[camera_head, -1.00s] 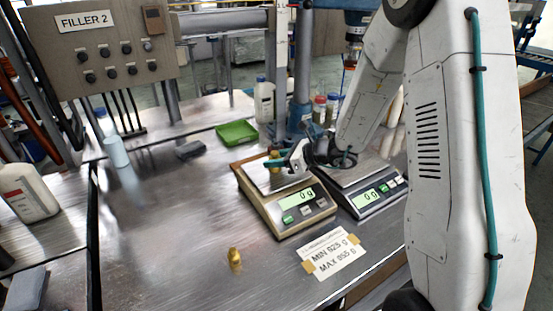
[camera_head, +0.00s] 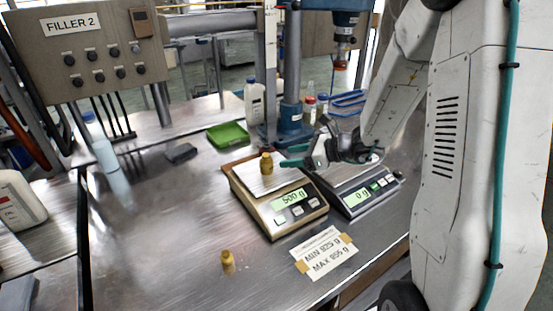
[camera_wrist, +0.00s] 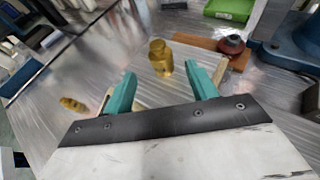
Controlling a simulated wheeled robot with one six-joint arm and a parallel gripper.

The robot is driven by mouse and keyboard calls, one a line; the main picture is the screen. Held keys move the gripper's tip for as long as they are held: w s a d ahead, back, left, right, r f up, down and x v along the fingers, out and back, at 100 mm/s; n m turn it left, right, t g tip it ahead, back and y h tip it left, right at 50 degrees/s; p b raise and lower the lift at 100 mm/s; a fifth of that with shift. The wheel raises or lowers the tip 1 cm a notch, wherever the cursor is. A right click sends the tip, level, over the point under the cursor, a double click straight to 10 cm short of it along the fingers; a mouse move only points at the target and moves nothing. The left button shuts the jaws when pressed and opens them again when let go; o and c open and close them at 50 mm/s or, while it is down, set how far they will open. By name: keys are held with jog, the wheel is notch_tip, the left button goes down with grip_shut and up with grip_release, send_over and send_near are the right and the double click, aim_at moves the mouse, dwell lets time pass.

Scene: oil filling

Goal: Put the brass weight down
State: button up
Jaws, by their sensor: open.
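A brass weight (camera_head: 266,164) stands upright on the pan of the left scale (camera_head: 285,205), whose display reads 500 g. In the wrist view the weight (camera_wrist: 160,58) is just beyond the fingertips, apart from them. My gripper (camera_head: 291,156) is open and empty, just right of the weight; its teal fingers also show in the wrist view (camera_wrist: 160,82). A second, smaller brass weight (camera_head: 228,262) stands on the bench in front of the scales, and it also shows in the wrist view (camera_wrist: 73,104).
A second scale (camera_head: 362,193) beside the first reads 0 g. A label card (camera_head: 325,252) reads MIN 825 g, MAX 855 g. A green tray (camera_head: 228,135), a white bottle (camera_head: 254,101) and a blue column stand behind. The bench's left middle is clear.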

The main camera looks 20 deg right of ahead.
jog(key=s+a+r+n+g+h, duration=0.1)
jog(key=s+a+r+n+g, duration=0.35)
jog(key=s+n, duration=0.35)
jog(key=s+a+r+n+g, duration=0.35)
jog(key=s+r+n, duration=0.3)
jog(key=s, duration=0.35)
jog(key=s+d+r+n+h, duration=0.1)
jog(key=s+d+n+h, duration=0.1)
jog(key=s+n+h, duration=0.2)
jog(key=s+d+r+n+h, duration=0.2)
jog(key=s+d+n+h, duration=0.1)
jog(key=s+n+h, duration=0.2)
jog(key=s+n, duration=0.2)
jog(key=s, duration=0.2)
jog(key=shift+s+r+n+t, duration=0.15)
jog(key=shift+s+n+t, duration=0.15)
jog(key=shift+s+n, duration=0.1)
